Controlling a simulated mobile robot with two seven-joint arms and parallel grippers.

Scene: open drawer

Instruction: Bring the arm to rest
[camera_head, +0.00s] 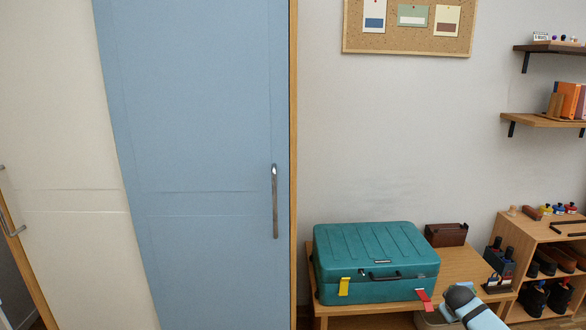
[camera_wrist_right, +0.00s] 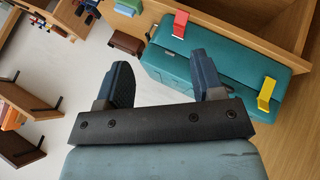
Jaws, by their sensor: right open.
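My right gripper (camera_wrist_right: 160,62) is open in the right wrist view, its two dark blue fingers spread wide. I see nothing held between them. A teal case (camera_head: 375,262) with red and yellow latches stands closed on a low wooden bench (camera_head: 465,265) in the head view. The case also shows beyond the fingers in the right wrist view (camera_wrist_right: 235,62). A light blue and black part of my right arm (camera_head: 468,305) shows at the lower right of the head view, in front of the bench. My left gripper is not in view.
A blue door (camera_head: 195,130) with a metal handle (camera_head: 275,200) fills the left, beside a cream door (camera_head: 60,150). A brown box (camera_head: 446,235) and a dark bottle holder (camera_head: 498,268) stand on the bench. An open shelf unit (camera_head: 530,232) and wall shelves (camera_head: 545,120) are at right.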

